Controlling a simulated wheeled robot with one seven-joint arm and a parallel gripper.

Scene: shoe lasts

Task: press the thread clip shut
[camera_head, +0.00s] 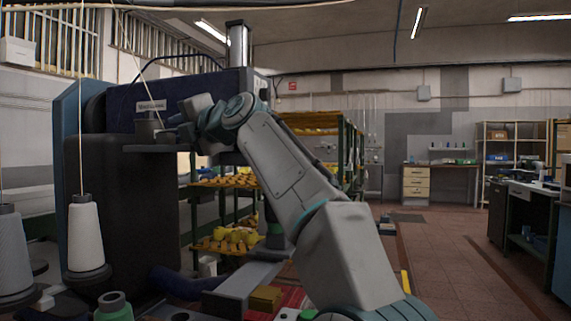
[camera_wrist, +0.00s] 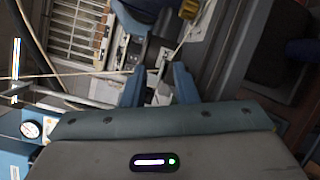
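My gripper (camera_wrist: 158,84) shows in the wrist view with its two blue fingers apart. Small grey metal parts (camera_wrist: 156,66) show between and just beyond the fingertips. The thread clip seems to be among them, but I cannot tell its exact shape or whether it is open. A pale thread (camera_wrist: 85,75) comes in from the left to these parts, and a pale line runs on up to the right. I cannot tell whether the fingers touch anything. In the head view my gripper is at the dark blue machine (camera_head: 190,88), near its small grey fittings (camera_head: 147,127), largely hidden by my arm.
A white thread cone (camera_head: 86,238), a grey cone (camera_head: 10,250) and a green spool (camera_head: 113,308) stand at the lower left. A green rack (camera_head: 345,150) with yellow shoe lasts (camera_head: 232,238) stands behind my arm. The floor (camera_head: 455,245) at right is clear.

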